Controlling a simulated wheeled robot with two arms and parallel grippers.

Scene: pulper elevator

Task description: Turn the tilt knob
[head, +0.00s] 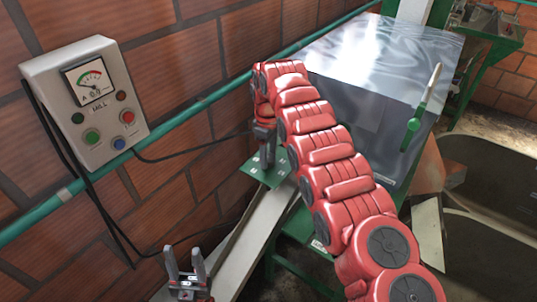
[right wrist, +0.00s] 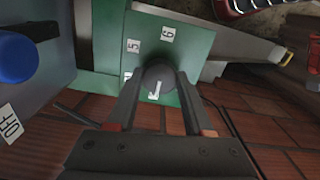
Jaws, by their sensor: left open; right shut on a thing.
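The tilt knob (right wrist: 158,76) is a dark round-topped knob on a green plate (right wrist: 190,45) with white number labels; 5 and 6 are readable, and another lies partly behind the knob. A white mark shows just below the knob. My right gripper (right wrist: 159,88) is shut on the knob, one finger on each side. In the head view my right gripper (head: 266,152) points down at the green plate (head: 258,170), and the knob is hidden there. My left gripper (head: 186,270) is open and empty at the lower left, apart from the plate.
A grey control box (head: 85,100) with a gauge and buttons hangs on the brick wall at left. A green pipe (head: 170,125) runs along the wall. A blue knob (right wrist: 18,58) lies left of the gripper.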

